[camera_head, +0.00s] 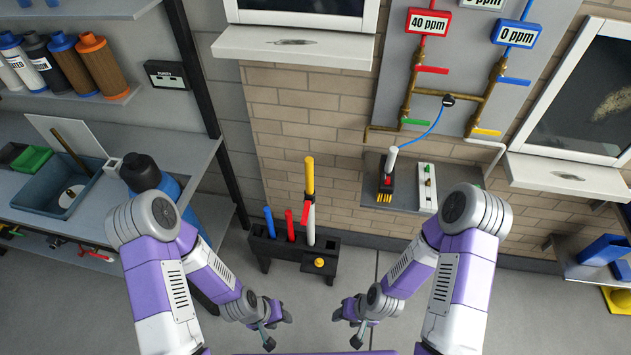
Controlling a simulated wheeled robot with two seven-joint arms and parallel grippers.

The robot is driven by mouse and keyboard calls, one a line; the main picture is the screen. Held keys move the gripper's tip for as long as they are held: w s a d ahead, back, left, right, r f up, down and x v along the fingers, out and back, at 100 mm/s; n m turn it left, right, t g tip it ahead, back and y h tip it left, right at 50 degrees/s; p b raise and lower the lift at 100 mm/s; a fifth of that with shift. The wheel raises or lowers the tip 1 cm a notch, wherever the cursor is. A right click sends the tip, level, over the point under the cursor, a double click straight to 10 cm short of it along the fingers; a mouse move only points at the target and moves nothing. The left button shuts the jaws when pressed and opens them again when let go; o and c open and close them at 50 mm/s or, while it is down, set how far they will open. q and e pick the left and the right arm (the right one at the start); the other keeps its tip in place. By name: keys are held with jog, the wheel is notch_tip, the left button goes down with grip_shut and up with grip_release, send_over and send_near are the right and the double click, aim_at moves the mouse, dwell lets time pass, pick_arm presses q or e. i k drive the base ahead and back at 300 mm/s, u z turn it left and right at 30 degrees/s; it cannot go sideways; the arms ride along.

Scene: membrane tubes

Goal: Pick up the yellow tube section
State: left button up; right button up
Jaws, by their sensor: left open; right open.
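The yellow tube section (309,174) stands upright in the middle of the view, above a white tube section (311,228). A red piece (306,211) shows beside them near where they meet. The white part stands in a black rack (290,251) near the brick wall. My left gripper (277,326) is open and empty, low in the view in front of the rack. My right gripper (348,326) is open and empty, to the right of it. Both are apart from the tube.
A blue tube (269,222) and a red tube (290,226) stand in the same rack, left of the yellow one. A yellow knob (319,262) sits on its front right. A wall shelf (404,196) is to the right, and a workbench (110,222) is to the left.

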aim_at(309, 162)
jog(key=z, duration=0.1)
jog(key=k, duration=0.45)
jog(key=u, duration=0.85)
jog(key=i, duration=1)
jog(key=z, duration=0.1)
